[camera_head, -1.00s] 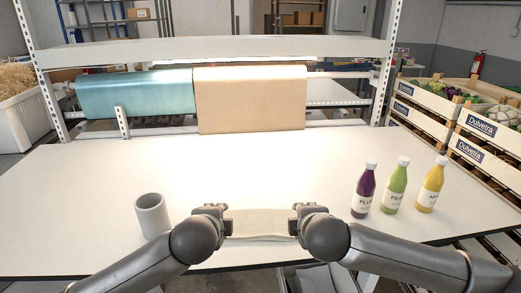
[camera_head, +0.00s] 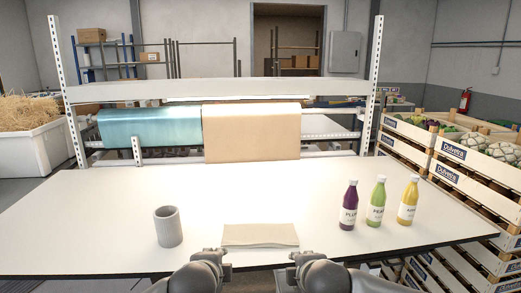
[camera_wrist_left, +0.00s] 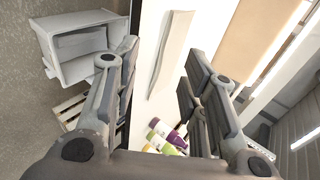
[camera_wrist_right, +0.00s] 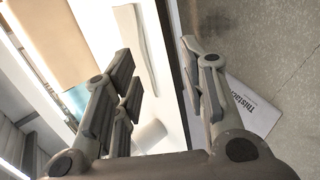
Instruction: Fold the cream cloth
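The cream cloth (camera_head: 260,235) lies as a flat, narrow strip near the front edge of the white table. It also shows in the left wrist view (camera_wrist_left: 172,50) and the right wrist view (camera_wrist_right: 133,40). My left gripper (camera_head: 226,262) is just in front of the cloth's left end, apart from it. In its wrist view the fingers (camera_wrist_left: 158,85) stand wide apart with nothing between them. My right gripper (camera_head: 292,262) is in front of the cloth's right end. Its fingers (camera_wrist_right: 162,75) are also apart and empty.
A grey ribbed cup (camera_head: 168,227) stands left of the cloth. Purple (camera_head: 348,210), green (camera_head: 376,205) and yellow (camera_head: 408,205) bottles stand at the right. Teal (camera_head: 150,127) and brown (camera_head: 252,135) rolls hang at the back. The middle of the table (camera_head: 240,190) is clear.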

